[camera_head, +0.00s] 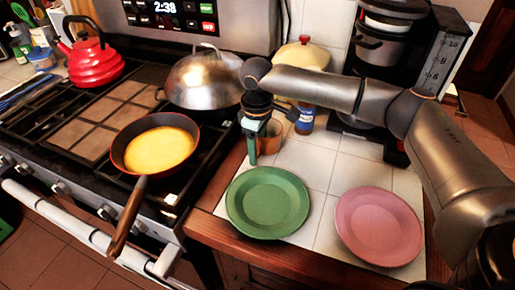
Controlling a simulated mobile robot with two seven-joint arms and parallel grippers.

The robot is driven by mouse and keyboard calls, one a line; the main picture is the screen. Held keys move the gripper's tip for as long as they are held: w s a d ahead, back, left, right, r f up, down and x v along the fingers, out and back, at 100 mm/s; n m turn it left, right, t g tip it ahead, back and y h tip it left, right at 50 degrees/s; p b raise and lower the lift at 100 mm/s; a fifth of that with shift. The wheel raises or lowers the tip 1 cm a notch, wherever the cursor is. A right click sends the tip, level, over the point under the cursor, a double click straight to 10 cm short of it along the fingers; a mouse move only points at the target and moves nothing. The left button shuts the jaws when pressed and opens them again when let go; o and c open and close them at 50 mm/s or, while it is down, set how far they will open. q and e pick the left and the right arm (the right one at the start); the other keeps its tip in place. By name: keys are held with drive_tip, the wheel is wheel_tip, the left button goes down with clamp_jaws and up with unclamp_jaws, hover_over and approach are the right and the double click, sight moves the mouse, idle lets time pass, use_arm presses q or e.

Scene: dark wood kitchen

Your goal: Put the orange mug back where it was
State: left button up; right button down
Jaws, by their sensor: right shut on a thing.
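The orange mug (269,145) is at the back of the white tiled counter, behind the green plate, partly hidden by my right gripper. My right gripper (257,143) reaches in from the right, points down and is shut on the mug. One green finger shows on the mug's left side. I cannot tell whether the mug's base touches the counter. My left gripper is not in view.
A green plate (267,203) and a pink plate (379,227) lie in front. A pan (155,147) with yellow food, a metal dome lid (203,80) and a red kettle (92,58) are on the stove. A blue-labelled jar (305,120) stands right of the mug. A coffee maker (383,45) stands behind.

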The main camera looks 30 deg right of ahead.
drive_tip(key=shift+r, duration=0.1)
drive_tip(key=shift+c, duration=1.2)
unclamp_jaws()
drive_tip(key=shift+f, duration=0.2)
wheel_tip(320, 180, up, 12)
drive_tip(key=shift+s+r+p, duration=0.15)
drive_tip(key=shift+r+p, duration=0.05)
drive_tip(key=shift+p, duration=0.2)
drive_tip(key=shift+a, duration=0.1)
